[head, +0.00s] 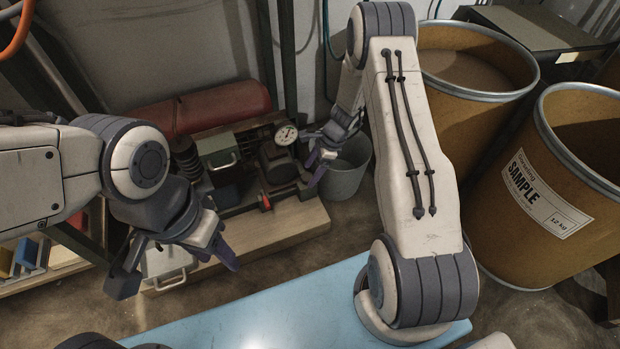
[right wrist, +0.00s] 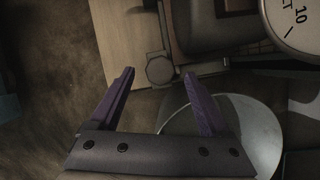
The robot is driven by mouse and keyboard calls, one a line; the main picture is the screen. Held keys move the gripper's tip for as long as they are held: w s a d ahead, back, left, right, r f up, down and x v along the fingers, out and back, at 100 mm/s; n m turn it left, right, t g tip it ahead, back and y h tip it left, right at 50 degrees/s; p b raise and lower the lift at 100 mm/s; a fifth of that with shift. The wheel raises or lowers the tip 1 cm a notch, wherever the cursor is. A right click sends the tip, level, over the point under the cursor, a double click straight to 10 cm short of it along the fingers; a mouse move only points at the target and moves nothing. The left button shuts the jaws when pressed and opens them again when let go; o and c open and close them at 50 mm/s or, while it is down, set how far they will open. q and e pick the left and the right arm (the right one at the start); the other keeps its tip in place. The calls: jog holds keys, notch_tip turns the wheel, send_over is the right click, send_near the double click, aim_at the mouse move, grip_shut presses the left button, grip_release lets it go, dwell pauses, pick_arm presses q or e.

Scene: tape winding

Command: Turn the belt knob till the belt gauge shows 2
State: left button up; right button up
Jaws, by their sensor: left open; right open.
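The winding machine (head: 245,160) sits on a wooden base (head: 270,235) by the wall. A round gauge with a white dial (head: 286,134) stands at its right; its reading is too small to tell. Part of the dial (right wrist: 293,22), with a "10", shows in the right wrist view. A round grey part, perhaps the belt knob (right wrist: 160,70), lies just beyond my right fingertips. My right gripper (right wrist: 158,75) is open and empty; in the head view it is beside the machine's right end (head: 312,170). My left gripper (head: 178,272) is open and empty, in front of the machine.
A grey bucket (head: 348,170) stands right of the machine, close to my right gripper. Large brown drums (head: 490,190) stand at the right. A red cylinder (head: 200,108) lies behind the machine. A small red part (head: 265,200) is at the machine's front.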

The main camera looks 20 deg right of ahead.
jog(key=shift+a+f, duration=0.25)
jog(key=shift+f, duration=0.4)
grip_shut()
jog(key=shift+w+r+n+g+p, duration=0.15)
jog(key=shift+r+n+g+p, duration=0.15)
jog(key=shift+n+p, duration=0.6)
jog(key=shift+w+f+n+g+p, duration=0.1)
jog(key=shift+n+g+p, duration=0.4)
jog(key=shift+n+p, duration=0.65)
jog(key=shift+w+f+n+g+p, duration=0.1)
jog(key=shift+n+g+p, duration=0.35)
jog(key=shift+n, duration=0.7)
jog(key=shift+w+a+n+g+h, duration=0.1)
jog(key=shift+n+g+h, duration=0.35)
jog(key=shift+n, duration=1.05)
